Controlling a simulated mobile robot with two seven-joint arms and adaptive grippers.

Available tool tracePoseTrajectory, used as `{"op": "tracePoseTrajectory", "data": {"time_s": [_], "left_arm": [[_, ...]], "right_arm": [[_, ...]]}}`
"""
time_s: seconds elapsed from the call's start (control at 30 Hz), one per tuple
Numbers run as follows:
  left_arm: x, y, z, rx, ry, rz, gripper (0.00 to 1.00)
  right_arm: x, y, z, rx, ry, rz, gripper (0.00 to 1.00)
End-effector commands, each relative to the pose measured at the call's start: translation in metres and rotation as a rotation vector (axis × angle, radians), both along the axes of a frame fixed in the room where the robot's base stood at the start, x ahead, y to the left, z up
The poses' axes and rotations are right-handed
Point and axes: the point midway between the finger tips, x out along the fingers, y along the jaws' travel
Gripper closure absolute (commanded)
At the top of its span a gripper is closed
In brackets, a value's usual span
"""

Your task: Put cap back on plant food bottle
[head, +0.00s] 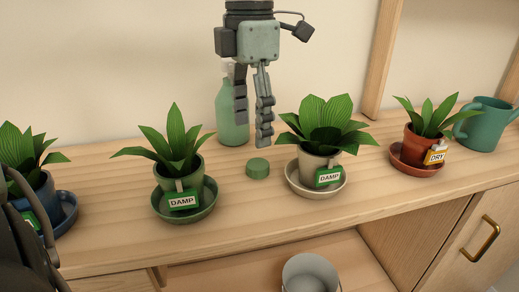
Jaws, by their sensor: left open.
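The green bottle (229,118) stands upright on the wooden shelf near the wall, behind my left gripper. Its upper part is partly hidden by a finger, so I cannot tell clearly how its neck looks. A small round green cap (258,169) lies flat on the shelf in front of the bottle, apart from it. My left gripper (252,128) points down with its two fingers apart. It appears empty, in front of the bottle and above and behind the cap in the picture. My right gripper is not in view.
Potted plants on saucers flank the cap: a green pot (186,175) on the left and a cream pot (316,167) on the right, both tagged DAMP. A terracotta pot (418,147) tagged DRY and a teal watering can (486,128) stand farther right. A wooden post (381,60) rises behind.

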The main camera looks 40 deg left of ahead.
Motion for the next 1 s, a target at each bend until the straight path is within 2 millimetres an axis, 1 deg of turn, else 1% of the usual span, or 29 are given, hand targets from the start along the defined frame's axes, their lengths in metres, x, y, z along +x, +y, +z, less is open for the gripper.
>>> {"op": "tracePoseTrajectory", "data": {"time_s": [0.4,0.47,0.67,0.8,0.93,1.0], "left_arm": [[0.0,0.0,-0.001,0.0,0.0,0.0,0.38],[0.0,0.0,-0.004,0.0,0.001,0.0,0.38],[0.0,-0.001,-0.025,-0.001,0.002,0.0,0.38],[0.0,-0.001,-0.026,0.0,-0.001,0.0,0.38],[0.0,-0.001,-0.026,0.0,0.0,0.0,0.38],[0.001,-0.001,-0.03,0.0,0.001,0.0,0.38]], "right_arm": [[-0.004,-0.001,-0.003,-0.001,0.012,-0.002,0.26],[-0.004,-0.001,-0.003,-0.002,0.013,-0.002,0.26],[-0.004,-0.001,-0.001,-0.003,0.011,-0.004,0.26],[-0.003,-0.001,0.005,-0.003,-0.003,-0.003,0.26],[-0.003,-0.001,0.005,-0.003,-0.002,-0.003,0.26],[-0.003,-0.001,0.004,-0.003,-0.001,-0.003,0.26]]}}
